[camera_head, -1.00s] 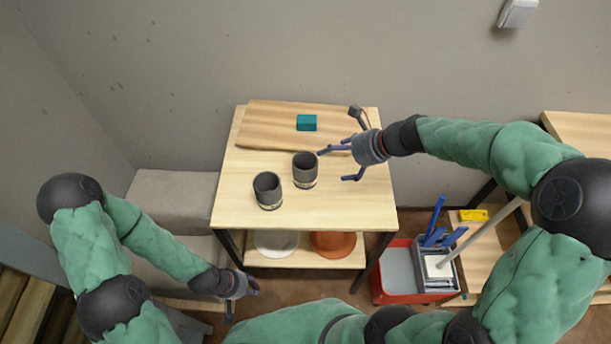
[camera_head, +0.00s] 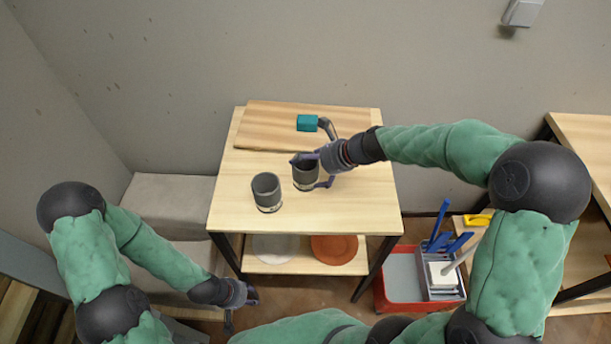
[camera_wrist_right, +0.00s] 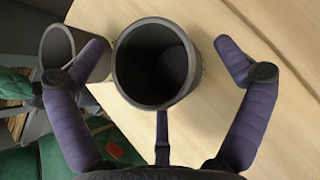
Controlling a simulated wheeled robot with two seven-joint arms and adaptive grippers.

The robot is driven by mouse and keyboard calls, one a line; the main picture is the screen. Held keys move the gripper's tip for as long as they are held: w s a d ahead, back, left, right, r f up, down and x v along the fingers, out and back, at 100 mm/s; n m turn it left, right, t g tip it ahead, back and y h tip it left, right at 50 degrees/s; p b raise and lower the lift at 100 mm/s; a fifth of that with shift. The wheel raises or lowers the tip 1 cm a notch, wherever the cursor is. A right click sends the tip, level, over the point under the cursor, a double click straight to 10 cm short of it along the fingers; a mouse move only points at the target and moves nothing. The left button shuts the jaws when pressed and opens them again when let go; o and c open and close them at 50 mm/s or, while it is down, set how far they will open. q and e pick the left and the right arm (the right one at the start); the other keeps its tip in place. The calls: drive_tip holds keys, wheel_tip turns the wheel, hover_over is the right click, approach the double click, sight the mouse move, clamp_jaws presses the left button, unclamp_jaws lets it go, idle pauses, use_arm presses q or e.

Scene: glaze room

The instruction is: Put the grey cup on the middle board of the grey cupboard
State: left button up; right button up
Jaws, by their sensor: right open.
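Two similar dark grey cups with a pale speckled band near the base stand upright on the wooden table (camera_head: 235,215): the right cup (camera_head: 304,176) and the left cup (camera_head: 266,192). I cannot tell from looks which one the task means. My right gripper (camera_head: 313,171) is open, its fingers on either side of the right cup. In the right wrist view the right cup (camera_wrist_right: 155,65) is empty and sits between the spread fingers, with gaps visible. My left gripper (camera_head: 246,295) hangs low, left of the table; its jaws are unclear. A grey-edged unit with wooden boards (camera_head: 15,300), perhaps the cupboard, is cut off lower left.
A wooden board (camera_head: 265,125) with a teal block (camera_head: 307,123) lies at the table's back. Below are a white dish (camera_head: 275,246) and an orange dish (camera_head: 335,248). A red tub (camera_head: 395,295) stands on the floor at right. The table's front right is clear.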

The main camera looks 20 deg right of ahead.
clamp_jaws()
drive_tip(key=shift+r, duration=0.1)
drive_tip(key=shift+r, duration=0.15)
idle(0.4)
drive_tip(key=shift+r+p, duration=0.25)
drive_tip(key=shift+p, duration=0.1)
drive_tip(key=s+a+r+p, duration=0.4)
drive_tip(key=s+r+p, duration=0.3)
drive_tip(key=s+r, duration=0.5)
drive_tip(key=shift+s+p, duration=0.3)
drive_tip(key=shift+s, duration=0.4)
